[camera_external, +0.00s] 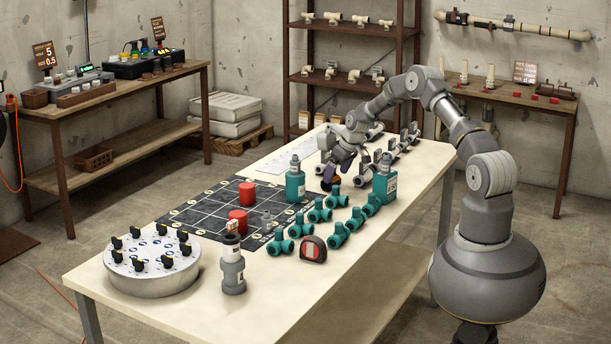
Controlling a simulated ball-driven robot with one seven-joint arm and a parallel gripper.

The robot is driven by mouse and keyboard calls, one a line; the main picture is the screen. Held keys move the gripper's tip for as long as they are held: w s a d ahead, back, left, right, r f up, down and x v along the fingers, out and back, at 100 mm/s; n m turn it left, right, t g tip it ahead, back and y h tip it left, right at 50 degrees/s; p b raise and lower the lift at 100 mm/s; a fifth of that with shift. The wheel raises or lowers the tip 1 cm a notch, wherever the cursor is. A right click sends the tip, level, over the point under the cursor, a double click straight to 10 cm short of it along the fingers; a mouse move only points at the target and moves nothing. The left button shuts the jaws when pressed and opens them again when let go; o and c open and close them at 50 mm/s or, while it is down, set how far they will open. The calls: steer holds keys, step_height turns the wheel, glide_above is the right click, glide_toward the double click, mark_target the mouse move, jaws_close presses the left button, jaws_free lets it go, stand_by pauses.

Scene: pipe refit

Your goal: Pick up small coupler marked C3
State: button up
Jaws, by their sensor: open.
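No C3 mark is legible at this size, so I cannot tell which piece is the small coupler. Several teal pipe fittings (338,235) lie in rows on the right half of the table. A small grey fitting (267,221) sits at the right part of the dark grid mat (196,214). My gripper (332,181) is open and points down over the table's far half, behind the teal fittings and between two teal bottles. Something small and orange shows at its fingertips; I cannot tell whether they touch it.
The teal bottles (295,184) (384,182) stand upright. Two red cylinders (247,193) stand on the mat. A round knob panel (152,263), a grey cylindrical piece (232,269) and a red-and-black tape measure (313,249) are near the front. Grey valves (396,147) line the far right. The front right table is clear.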

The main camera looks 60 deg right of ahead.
mark_target(334, 177)
steer(key=b+x, duration=0.1)
steer(key=x, duration=0.3)
steer(key=shift+w+a, duration=0.15)
steer(key=shift+c, duration=0.2)
steer(key=c, duration=0.9)
